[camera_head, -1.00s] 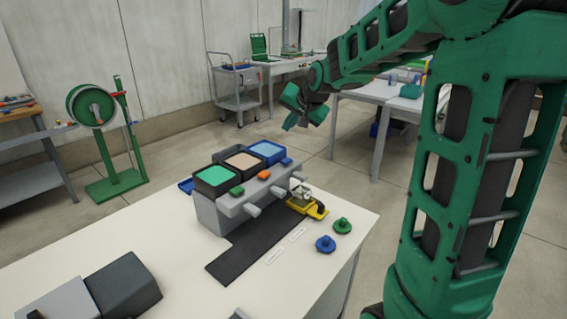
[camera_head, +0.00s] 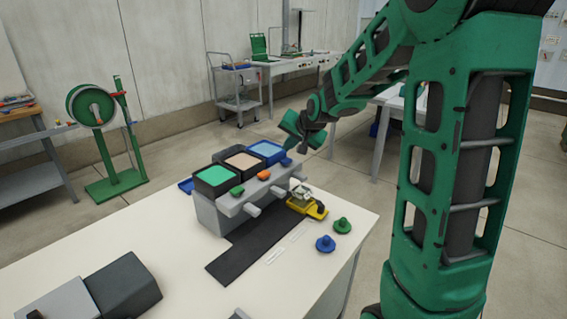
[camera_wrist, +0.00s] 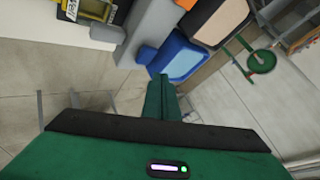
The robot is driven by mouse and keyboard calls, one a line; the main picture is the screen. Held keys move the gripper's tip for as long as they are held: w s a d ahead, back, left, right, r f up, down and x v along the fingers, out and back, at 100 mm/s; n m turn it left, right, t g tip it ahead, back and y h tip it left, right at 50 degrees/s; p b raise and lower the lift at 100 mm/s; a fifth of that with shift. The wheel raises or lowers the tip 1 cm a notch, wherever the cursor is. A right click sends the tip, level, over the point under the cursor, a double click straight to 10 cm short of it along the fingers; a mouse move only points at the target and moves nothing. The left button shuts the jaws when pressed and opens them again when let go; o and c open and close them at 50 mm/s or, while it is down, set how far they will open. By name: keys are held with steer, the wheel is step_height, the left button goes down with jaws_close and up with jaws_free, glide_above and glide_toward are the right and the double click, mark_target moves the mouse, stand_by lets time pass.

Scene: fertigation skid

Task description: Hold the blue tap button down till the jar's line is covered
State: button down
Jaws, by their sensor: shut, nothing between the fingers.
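The blue tap button (camera_head: 286,162) is on the front right of the dispenser, before the blue tank (camera_head: 266,149). In the wrist view the blue button (camera_wrist: 147,55) lies just beyond the tip of my gripper (camera_wrist: 160,80). My gripper (camera_head: 289,151) is shut and empty, pointing down close above the button; I cannot tell if it touches. The small clear jar (camera_head: 302,193) stands on a yellow and black base (camera_head: 317,211) under the right-hand tap. Its line and fill level are too small to read. The jar's base also shows in the wrist view (camera_wrist: 68,8).
The dispenser (camera_head: 210,213) also has green (camera_head: 236,190) and orange (camera_head: 263,175) buttons to the left. A green knobbed piece (camera_head: 342,225) and a blue one (camera_head: 325,243) lie at the table's right edge. A dark box (camera_head: 122,285) is at front left.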

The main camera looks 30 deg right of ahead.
mark_target(288, 161)
steer(key=shift+f, duration=0.85)
steer(key=shift+f, duration=0.2)
stand_by(1.4)
steer(key=shift+f, duration=0.2)
steer(key=shift+f, duration=0.55)
stand_by(4.8)
